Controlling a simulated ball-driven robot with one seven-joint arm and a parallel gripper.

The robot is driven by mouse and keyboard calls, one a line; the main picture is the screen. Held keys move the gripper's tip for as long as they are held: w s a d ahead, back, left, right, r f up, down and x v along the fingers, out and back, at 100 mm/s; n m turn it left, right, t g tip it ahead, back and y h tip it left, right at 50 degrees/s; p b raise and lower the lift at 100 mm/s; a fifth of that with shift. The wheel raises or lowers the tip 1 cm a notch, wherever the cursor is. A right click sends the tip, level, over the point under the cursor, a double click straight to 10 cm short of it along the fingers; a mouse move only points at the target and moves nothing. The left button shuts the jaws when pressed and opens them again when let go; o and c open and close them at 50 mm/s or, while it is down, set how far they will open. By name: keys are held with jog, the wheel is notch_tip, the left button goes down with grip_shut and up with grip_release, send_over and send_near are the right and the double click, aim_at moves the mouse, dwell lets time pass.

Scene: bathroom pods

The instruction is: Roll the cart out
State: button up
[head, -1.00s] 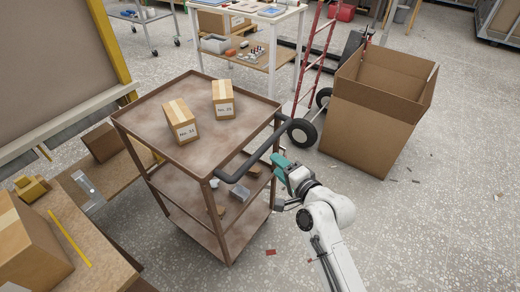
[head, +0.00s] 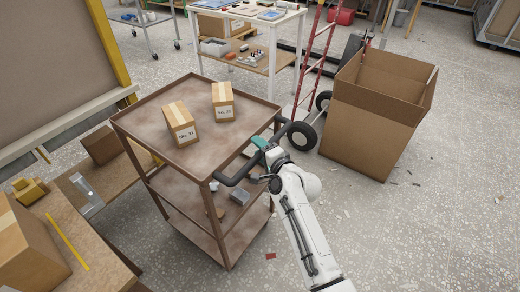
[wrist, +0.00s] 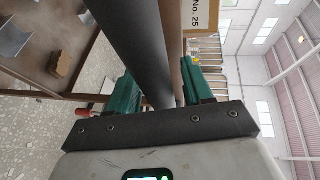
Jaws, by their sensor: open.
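The cart (head: 168,146) is a brown, rust-marked metal trolley with three shelves, standing upright on the floor. Its dark tubular handle (head: 236,176) sticks out on the side facing my arm. My gripper (head: 262,146), with green fingers, is at the handle. In the wrist view the handle (wrist: 145,50) runs down between the two open green fingers (wrist: 163,92). Whether the fingers touch it cannot be told. Two cardboard boxes, the left one (head: 180,125) and the right one (head: 223,101), sit on the top shelf. Small items lie on the lower shelves.
A large open cardboard box (head: 370,135) and a red hand truck (head: 314,65) stand right of the cart. A white table (head: 272,48) is behind it. A wooden bench (head: 78,235) is close on the left.

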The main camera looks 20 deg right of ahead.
jog(key=shift+c, duration=0.3)
grip_shut()
dwell(0.4)
